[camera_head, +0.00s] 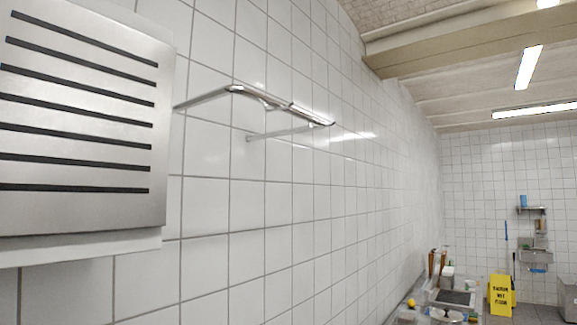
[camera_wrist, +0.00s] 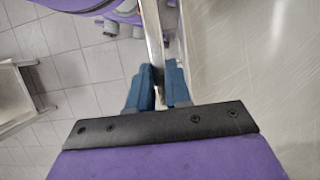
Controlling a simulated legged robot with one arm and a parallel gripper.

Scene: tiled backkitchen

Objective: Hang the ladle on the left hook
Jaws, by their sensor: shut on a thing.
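In the wrist view my gripper (camera_wrist: 160,82) has its blue fingers closed on a slim, shiny metal handle (camera_wrist: 152,38), which looks like the ladle's. The handle runs up out of the top of the picture, and no ladle bowl can be made out. In the head view a chrome rail (camera_head: 312,115) stands out from the white tiled wall on two arms. I cannot clearly make out separate hooks on it, so the left hook cannot be told. Neither my gripper nor the ladle shows in the head view.
A slotted steel panel (camera_head: 80,125) sticks out from the wall at the near left of the rail. A cluttered counter (camera_head: 445,312) and a yellow wet-floor sign (camera_head: 500,295) are far off at lower right. The space right of the rail looks clear.

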